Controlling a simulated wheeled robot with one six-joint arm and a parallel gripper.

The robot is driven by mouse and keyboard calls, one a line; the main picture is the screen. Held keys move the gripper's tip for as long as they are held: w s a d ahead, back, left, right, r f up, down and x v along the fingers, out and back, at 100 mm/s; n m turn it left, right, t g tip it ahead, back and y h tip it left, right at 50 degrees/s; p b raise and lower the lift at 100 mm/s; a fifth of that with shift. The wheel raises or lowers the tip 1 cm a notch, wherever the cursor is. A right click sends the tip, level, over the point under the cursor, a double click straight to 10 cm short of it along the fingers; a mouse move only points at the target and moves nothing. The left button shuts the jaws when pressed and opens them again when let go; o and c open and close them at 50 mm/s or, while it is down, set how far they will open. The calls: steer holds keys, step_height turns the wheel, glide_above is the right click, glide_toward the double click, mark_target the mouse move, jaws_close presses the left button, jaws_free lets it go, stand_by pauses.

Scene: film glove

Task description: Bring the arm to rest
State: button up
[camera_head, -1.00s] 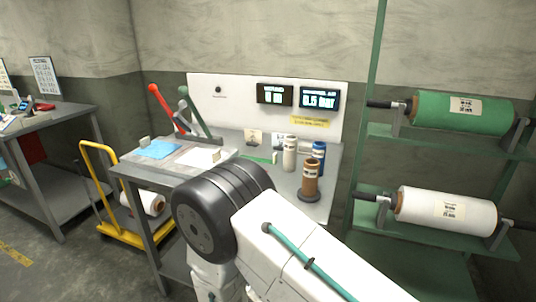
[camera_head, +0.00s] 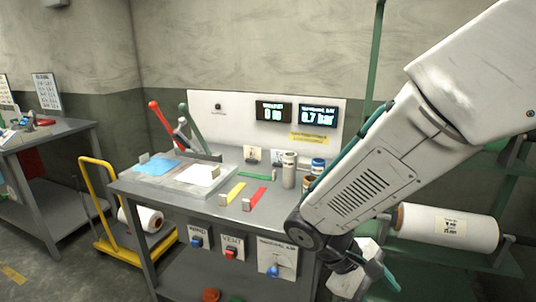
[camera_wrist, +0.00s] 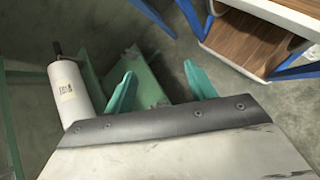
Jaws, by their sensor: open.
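My arm (camera_head: 365,190) reaches in from the upper right of the head view and bends down in front of the bench's right end. My gripper (camera_wrist: 160,85) is open in the wrist view, with its two teal fingers apart and nothing held between them. In the head view the gripper (camera_head: 372,275) hangs low at the right, in front of the green rack and below the bench top. One finger is partly hidden there by the gripper body.
The grey bench (camera_head: 160,192) carries a blue sheet (camera_head: 153,166), levers, coloured strips and bottles; my arm partly hides its right end. A white roll (camera_head: 447,226) sits on the rack and also shows in the wrist view (camera_wrist: 67,92). A yellow cart (camera_head: 125,251) stands left.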

steer(key=s+d+r+m+t+y, duration=0.4)
steer(key=s+r+m+y, duration=0.4)
steer(key=r, duration=0.5)
steer(key=shift+s+d, duration=0.6)
steer(key=shift+s, duration=0.35)
steer(key=shift+r, duration=0.1)
stand_by(5.7)
